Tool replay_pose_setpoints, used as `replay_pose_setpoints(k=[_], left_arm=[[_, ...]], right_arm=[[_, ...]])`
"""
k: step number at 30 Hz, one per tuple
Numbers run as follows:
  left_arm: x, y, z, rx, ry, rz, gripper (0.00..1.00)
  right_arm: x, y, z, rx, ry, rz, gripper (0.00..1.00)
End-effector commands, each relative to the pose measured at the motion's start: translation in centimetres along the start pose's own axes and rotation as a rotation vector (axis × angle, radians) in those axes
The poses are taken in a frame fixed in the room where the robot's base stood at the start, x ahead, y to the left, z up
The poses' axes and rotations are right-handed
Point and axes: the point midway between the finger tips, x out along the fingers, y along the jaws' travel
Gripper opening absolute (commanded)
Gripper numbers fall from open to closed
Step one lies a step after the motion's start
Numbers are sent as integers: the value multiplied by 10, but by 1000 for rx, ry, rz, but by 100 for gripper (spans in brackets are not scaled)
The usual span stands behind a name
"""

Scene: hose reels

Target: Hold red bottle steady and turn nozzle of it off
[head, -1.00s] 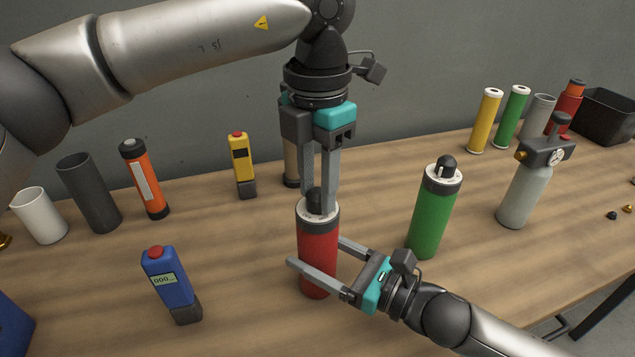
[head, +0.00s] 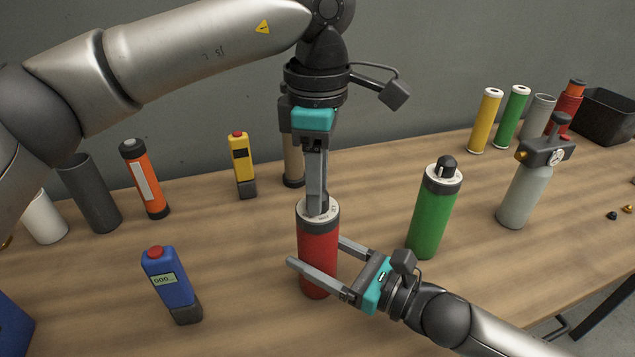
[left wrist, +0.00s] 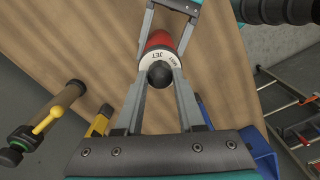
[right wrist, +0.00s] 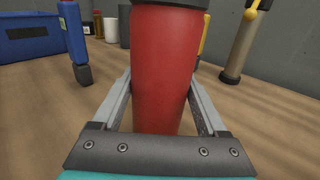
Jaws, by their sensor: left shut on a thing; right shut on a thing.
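The red bottle (head: 317,255) stands upright on the wooden table, with a dark collar, a white marked ring and a black nozzle knob on top. My left gripper (head: 319,205) reaches down from above and is shut on the nozzle, mostly hiding it in the head view. In the left wrist view the black knob (left wrist: 159,74) sits between the fingertips, with the lettered white ring around it. My right gripper (head: 315,262) comes from the lower right, shut on the bottle's red body. The right wrist view shows the body (right wrist: 165,70) between its fingers.
A green bottle (head: 434,215) stands just right of my right gripper, and a grey bottle with a gauge (head: 525,190) beyond it. A blue device (head: 171,285) stands to the left. An orange cylinder (head: 145,180) and yellow device (head: 241,165) stand behind.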

Motion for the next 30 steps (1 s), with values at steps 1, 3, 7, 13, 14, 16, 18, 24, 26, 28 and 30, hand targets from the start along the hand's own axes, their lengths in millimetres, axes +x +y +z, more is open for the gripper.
replay_pose_setpoints(k=[1, 3, 7, 13, 14, 16, 18, 24, 26, 28, 30], left_arm=[[-1, 0, -1, 32, 2, 1, 0], [-1, 0, -1, 74, 2, 1, 0], [-1, 0, -1, 138, 2, 1, 0], [-1, 0, -1, 197, 3, 1, 0], [-1, 0, -1, 203, 3, 2, 0], [-1, 1, -1, 211, 3, 1, 0], [-1, 1, -1, 216, 3, 1, 0], [-1, 0, -1, 219, 3, 1, 0], [-1, 0, -1, 219, 3, 1, 0], [-1, 0, -1, 219, 3, 1, 0], [-1, 0, -1, 219, 3, 1, 41]], right_arm=[[0, -1, -1, 0, 3, -2, 1], [0, -1, -1, 0, 3, -2, 1], [0, -1, -1, 0, 3, -2, 1], [-1, -1, -1, 0, 3, -2, 1], [-1, -1, -1, 0, 3, -2, 1], [-1, -1, -1, 0, 3, -2, 1], [-1, -1, -1, 0, 3, -2, 1], [-1, -1, -1, 0, 3, -2, 1], [-1, -1, -1, 0, 3, -2, 1], [-1, -1, -1, 0, 3, -2, 1], [-1, -1, -1, 0, 3, -2, 1]])
